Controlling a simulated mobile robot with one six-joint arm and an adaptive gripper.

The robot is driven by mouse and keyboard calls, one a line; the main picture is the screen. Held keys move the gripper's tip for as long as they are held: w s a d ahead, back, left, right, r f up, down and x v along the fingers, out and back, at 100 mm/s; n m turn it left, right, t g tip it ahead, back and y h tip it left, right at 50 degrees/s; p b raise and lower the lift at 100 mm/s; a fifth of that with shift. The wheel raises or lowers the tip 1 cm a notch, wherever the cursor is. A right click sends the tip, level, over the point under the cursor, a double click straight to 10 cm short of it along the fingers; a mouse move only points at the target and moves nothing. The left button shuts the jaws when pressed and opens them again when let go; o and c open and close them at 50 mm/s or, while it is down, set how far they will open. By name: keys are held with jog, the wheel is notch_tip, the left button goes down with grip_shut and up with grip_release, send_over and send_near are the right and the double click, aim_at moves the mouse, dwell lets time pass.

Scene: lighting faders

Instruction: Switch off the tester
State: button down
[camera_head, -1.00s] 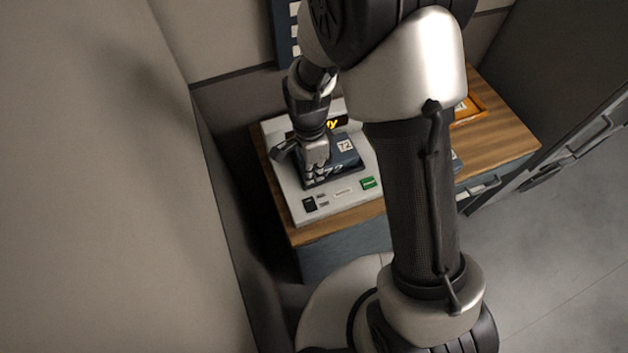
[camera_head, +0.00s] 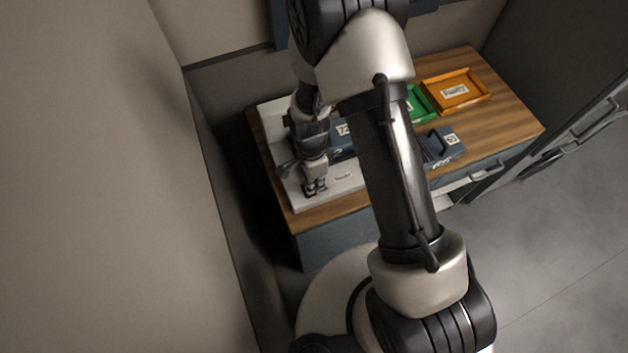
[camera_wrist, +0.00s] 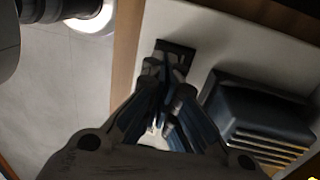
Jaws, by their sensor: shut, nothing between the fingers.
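The tester is a pale, flat-topped box (camera_head: 349,184) on the left of the wooden cabinet top. It also shows in the wrist view (camera_wrist: 225,35). A dark block labelled 72 (camera_head: 343,130) sits on it, partly hidden by my arm; a dark ribbed block (camera_wrist: 255,105) shows in the wrist view. A black switch (camera_wrist: 176,46) is set in the panel near its edge. My gripper (camera_head: 315,188) is shut and empty, pointing down over the front left corner. In the wrist view its fingertips (camera_wrist: 166,66) are right at the switch, hiding part of it; contact cannot be told.
An orange tray (camera_head: 458,92) and a green tray (camera_head: 415,106) stand at the back right of the wooden top (camera_head: 497,122). Another dark labelled block (camera_head: 441,146) lies near its front edge. A wall (camera_head: 90,180) is close on the left.

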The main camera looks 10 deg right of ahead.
jog(key=shift+f, duration=0.1)
jog(key=shift+s+f+b, duration=0.1)
jog(key=shift+f+b, duration=0.25)
jog(key=shift+b, duration=0.1)
jog(key=shift+s+r, duration=0.1)
jog(key=shift+s, duration=0.05)
jog(key=shift+w, duration=0.2)
jog(key=shift+w+a+r, duration=0.1)
jog(key=shift+w+a, duration=0.1)
jog(key=shift+w, duration=0.5)
notch_tip(320, 180, up, 12)
jog(key=w, duration=0.1)
jog(key=shift+w+a, duration=0.15)
jog(key=shift+a, duration=0.05)
